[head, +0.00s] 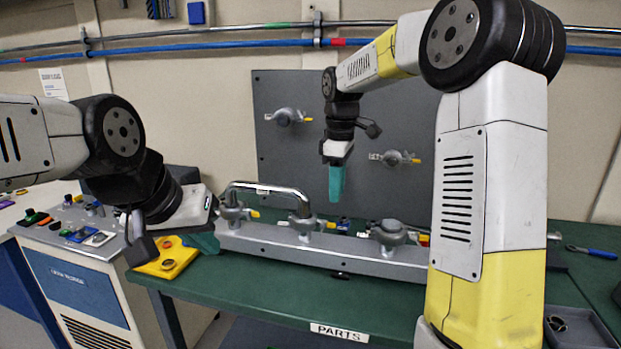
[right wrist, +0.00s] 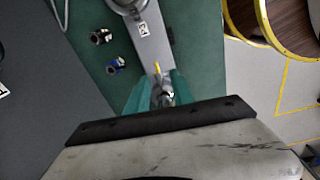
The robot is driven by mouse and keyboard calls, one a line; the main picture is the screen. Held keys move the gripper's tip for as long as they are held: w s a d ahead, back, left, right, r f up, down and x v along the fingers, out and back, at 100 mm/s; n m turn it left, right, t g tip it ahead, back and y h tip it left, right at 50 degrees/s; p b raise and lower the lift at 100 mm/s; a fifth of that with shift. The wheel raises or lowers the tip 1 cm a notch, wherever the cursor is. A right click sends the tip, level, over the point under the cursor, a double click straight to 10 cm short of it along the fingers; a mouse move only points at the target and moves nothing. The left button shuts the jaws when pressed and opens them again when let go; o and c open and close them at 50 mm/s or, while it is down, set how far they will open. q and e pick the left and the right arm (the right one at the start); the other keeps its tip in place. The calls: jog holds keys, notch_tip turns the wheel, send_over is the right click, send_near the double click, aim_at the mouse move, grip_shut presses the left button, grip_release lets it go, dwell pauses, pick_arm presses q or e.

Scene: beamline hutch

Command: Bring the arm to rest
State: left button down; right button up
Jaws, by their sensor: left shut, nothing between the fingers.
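My left gripper (head: 206,243) reaches in from the left, low over the left end of the green bench. Its teal fingers are shut and empty, near a yellow control box. My right gripper (head: 336,190) hangs fingers-down in front of the grey panel, above the valve rail. In the right wrist view its two teal fingers (right wrist: 161,92) stand apart. A small grey fitting with a yellow tip (right wrist: 158,70) shows between and beyond them. In the head view nothing hangs from this gripper.
A grey rail (head: 330,253) carries several valves and a chrome pipe loop (head: 268,186) on the green bench (head: 270,300). The upright panel (head: 290,160) behind holds two regulators. The yellow box (head: 168,262) and console (head: 80,280) are at left; a blue-handled tool (head: 592,251) is at right.

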jog(key=s+d+r+m+t+y, duration=0.1)
jog(key=s+d+r+m, duration=0.15)
jog(key=s, duration=0.35)
jog(key=s+d+r+m+t, duration=0.1)
jog(key=s+r+m+t, duration=0.15)
jog(key=s, duration=0.45)
jog(key=s+f+m+t+y, duration=0.1)
jog(key=s+f+m+t, duration=0.1)
jog(key=s+m, duration=0.5)
jog(key=shift+s+d+f+m, duration=0.25)
jog(key=shift+s+d+m, duration=0.15)
jog(key=shift+s, duration=2.2)
